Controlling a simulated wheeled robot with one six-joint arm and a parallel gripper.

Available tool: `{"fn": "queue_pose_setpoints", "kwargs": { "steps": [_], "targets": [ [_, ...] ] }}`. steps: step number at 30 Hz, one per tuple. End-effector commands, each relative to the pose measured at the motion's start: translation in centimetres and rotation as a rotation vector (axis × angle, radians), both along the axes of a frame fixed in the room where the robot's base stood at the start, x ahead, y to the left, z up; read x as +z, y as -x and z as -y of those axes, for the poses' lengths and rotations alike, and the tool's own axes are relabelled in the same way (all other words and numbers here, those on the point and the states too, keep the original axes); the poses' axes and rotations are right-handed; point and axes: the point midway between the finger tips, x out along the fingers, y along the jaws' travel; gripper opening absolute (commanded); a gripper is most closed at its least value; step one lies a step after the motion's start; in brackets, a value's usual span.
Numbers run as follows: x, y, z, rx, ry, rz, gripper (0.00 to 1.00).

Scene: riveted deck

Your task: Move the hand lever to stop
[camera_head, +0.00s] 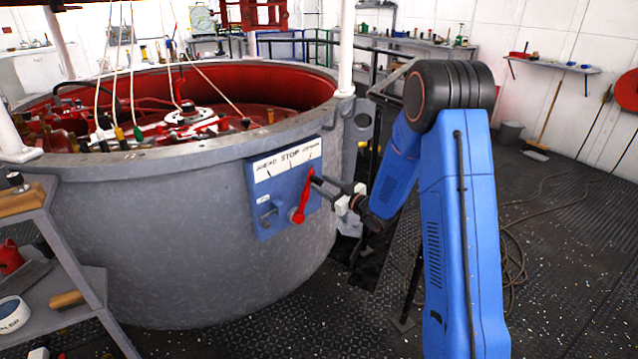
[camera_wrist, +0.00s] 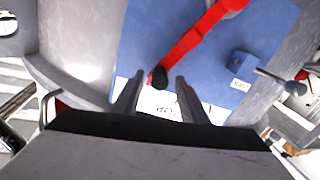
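The hand lever (camera_head: 301,202) is a red bar on a blue panel (camera_head: 265,224) fixed to the grey drum wall. It leans up and right from its pivot, toward the right-hand label. A white label strip (camera_head: 290,160) above it has STOP in the middle. In the wrist view the red lever (camera_wrist: 195,40) ends in a black knob, and the blue panel (camera_wrist: 140,35) lies behind. My gripper (camera_head: 317,182) is at the lever's upper end. In the wrist view my gripper (camera_wrist: 159,77) is open, fingers either side of the knob with gaps; I cannot tell the depth.
A small switch box (camera_head: 268,212) sits on the panel, left of the lever. The open grey drum (camera_head: 190,240) holds red machinery. A grey shelf unit (camera_head: 75,250) stands at left. The deck at right is mostly clear, with a loose hose (camera_head: 515,260).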

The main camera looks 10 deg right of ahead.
Motion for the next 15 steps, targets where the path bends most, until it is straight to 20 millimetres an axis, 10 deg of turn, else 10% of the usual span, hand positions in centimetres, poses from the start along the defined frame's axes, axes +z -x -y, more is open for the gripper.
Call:
{"fn": "queue_pose_setpoints", "kwargs": {
  "steps": [15],
  "targets": [
    [0.0,-2.1,-1.2,-0.001,0.000,-0.001,0.39]
  ]
}}
